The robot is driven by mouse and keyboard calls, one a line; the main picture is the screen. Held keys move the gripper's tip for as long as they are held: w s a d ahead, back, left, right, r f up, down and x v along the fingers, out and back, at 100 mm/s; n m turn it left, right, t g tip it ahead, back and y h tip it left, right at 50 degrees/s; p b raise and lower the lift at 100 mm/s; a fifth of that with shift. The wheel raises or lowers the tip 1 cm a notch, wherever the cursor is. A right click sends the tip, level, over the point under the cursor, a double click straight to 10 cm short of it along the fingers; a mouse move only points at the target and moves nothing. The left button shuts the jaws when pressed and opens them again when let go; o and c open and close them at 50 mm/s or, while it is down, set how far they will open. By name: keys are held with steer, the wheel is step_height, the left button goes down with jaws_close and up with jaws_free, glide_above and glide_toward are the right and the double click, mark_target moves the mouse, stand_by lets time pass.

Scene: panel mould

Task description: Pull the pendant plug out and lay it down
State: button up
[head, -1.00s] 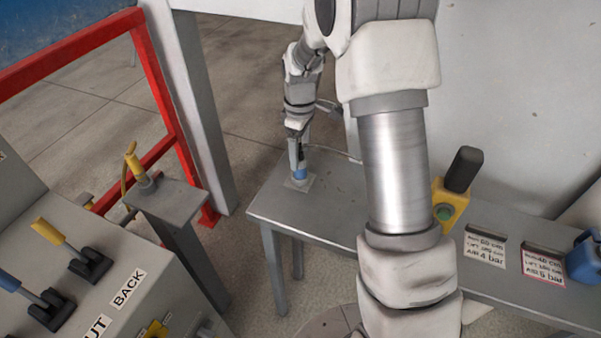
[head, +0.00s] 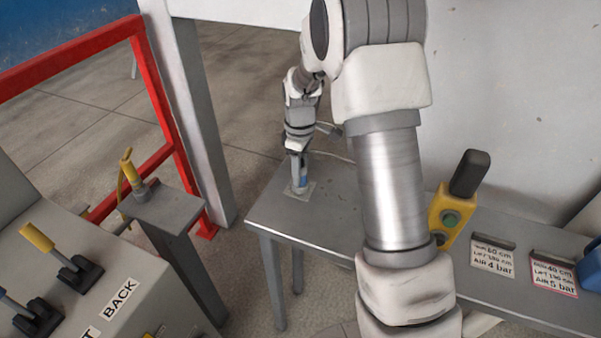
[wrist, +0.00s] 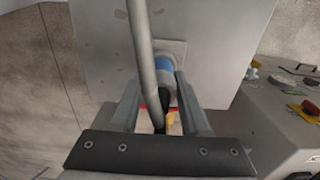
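The pendant plug (head: 302,181), grey with a blue band, stands upright on a small light plate (head: 309,188) at the left end of the grey bench. In the wrist view the plug (wrist: 164,67) shows its blue band at the plate, with a grey cable crossing in front. My gripper (head: 299,160) points down over it. In the wrist view the two fingers of my gripper (wrist: 158,88) are apart, one on each side of the plug. The plug lies nearer the right finger, and a gap shows at the left one. Any contact is hard to see.
The bench (head: 335,222) has clear room right of the plug. A post with a yellow-handled fitting (head: 131,172) and a lever console (head: 60,290) are at left. A red frame (head: 160,110) stands behind.

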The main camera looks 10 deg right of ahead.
jaws_close()
steer(key=shift+r, duration=0.15)
steer(key=shift+r+p, duration=1.8)
steer(key=shift+r, duration=0.75)
steer(key=shift+r+p, duration=1.4)
steer(key=shift+r, duration=0.65)
steer(key=shift+f, duration=0.1)
